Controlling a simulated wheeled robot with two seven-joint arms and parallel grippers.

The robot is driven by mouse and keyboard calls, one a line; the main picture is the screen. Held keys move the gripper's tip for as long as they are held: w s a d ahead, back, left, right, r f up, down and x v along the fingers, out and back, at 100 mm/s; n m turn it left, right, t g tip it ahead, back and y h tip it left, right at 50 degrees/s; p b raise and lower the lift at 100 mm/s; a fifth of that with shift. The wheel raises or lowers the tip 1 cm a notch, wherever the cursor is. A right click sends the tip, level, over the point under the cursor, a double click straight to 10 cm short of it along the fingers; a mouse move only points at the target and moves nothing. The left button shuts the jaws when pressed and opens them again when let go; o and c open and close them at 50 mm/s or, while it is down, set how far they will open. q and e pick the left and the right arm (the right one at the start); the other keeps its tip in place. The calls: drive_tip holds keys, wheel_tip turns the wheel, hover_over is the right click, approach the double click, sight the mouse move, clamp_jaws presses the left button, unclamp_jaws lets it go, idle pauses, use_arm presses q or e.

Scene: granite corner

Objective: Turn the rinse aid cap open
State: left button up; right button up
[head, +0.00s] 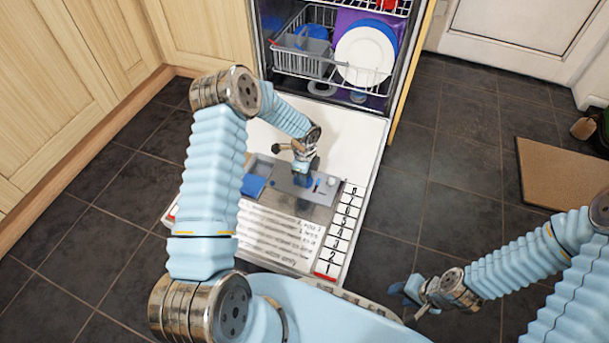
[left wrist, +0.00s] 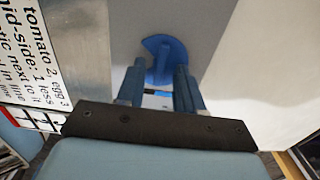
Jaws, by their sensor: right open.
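The rinse aid cap (left wrist: 165,48) is a blue round disc with a raised grip ridge, set in the grey dispenser panel (head: 325,193) on the lowered dishwasher door. In the head view the cap (head: 311,183) is partly hidden by my left gripper (head: 302,171), which points down over it. In the left wrist view my left gripper's fingers (left wrist: 160,75) stand either side of the ridge, with a gap between them; contact is not clear. My right gripper (head: 415,292) is open and empty, low at the right, away from the door.
A blue compartment (head: 253,185) lies left on the panel. A printed text sheet (head: 270,236) and a numbered strip (head: 341,232) lie on the door (head: 362,150). The dishwasher rack (head: 300,62) holds plates behind. Dark floor tiles (head: 440,190) are free at right.

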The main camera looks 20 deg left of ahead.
use_arm(q)
drive_tip(key=shift+c, duration=0.4)
clamp_jaws()
drive_tip(key=shift+n, duration=0.3)
drive_tip(key=n+b, duration=0.1)
drive_tip(key=n, duration=0.1)
drive_tip(key=shift+f+n+b, duration=0.1)
drive_tip(key=shift+n+b, duration=0.2)
drive_tip(key=shift+b, duration=0.05)
drive_tip(key=n+b, duration=0.1)
drive_tip(key=n, duration=0.2)
drive_tip(key=shift+w+n, duration=0.15)
drive_tip(key=shift+n, duration=0.15)
drive_tip(key=n+b, duration=0.1)
drive_tip(key=n, duration=0.4)
drive_tip(key=shift+n+b, duration=0.3)
drive_tip(key=n, duration=0.5)
drive_tip(key=shift+w+a, duration=0.1)
drive_tip(key=shift+a, duration=0.05)
drive_tip(key=shift+n, duration=0.4)
